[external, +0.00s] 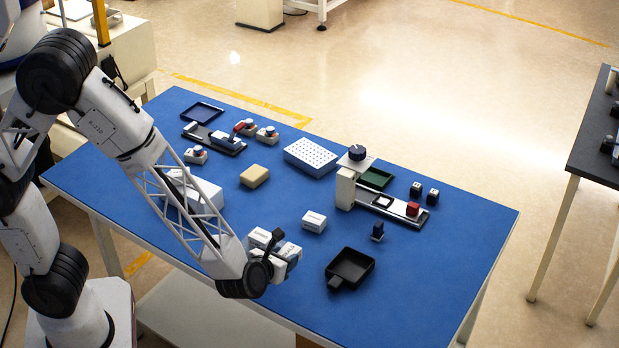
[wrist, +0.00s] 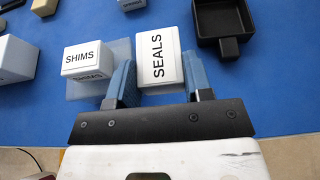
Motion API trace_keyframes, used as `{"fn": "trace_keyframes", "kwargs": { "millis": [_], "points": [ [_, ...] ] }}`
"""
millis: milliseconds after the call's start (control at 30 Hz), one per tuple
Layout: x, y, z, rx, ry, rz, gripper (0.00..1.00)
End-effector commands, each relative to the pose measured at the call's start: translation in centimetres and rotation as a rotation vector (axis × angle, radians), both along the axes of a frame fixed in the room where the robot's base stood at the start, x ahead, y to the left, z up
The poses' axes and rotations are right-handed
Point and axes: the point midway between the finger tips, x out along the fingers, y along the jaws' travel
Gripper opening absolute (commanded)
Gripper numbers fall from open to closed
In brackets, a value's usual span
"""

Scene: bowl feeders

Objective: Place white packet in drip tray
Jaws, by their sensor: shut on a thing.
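A white box-shaped packet labelled SEALS (wrist: 159,45) is between the two blue fingers of my gripper (wrist: 158,72), which is shut on it. In the external view my gripper (external: 275,254) is low over the front of the blue table; the packet (external: 291,251) shows partly beside the fingers. I cannot tell whether it clears the table. The drip tray (external: 337,282), a black square pan with a short handle, lies on the table to the right of my gripper. It also shows at the top right of the wrist view (wrist: 203,28), apart from the packet. The tray looks empty.
A white SHIMS box (wrist: 88,58) is close left of my gripper. Another white box (external: 314,221) stands behind, left of the tray. A small dark blue part (external: 377,232) and a slide fixture with a knob (external: 347,188) stand behind the tray. The table right of the tray is clear.

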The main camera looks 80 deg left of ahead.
Motion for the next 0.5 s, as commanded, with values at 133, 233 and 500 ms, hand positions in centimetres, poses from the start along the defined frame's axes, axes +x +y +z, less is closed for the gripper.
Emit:
{"fn": "trace_keyframes", "kwargs": {
  "millis": [133, 233, 500],
  "points": [
    [1.3, 0.0, -0.1, 0.0, -0.001, 0.0, 0.22],
    [2.5, 0.0, -0.3, 0.001, 0.001, 0.001, 0.22],
    [6.6, -0.1, -0.6, 0.0, 0.0, 0.0, 0.22]
  ]
}}
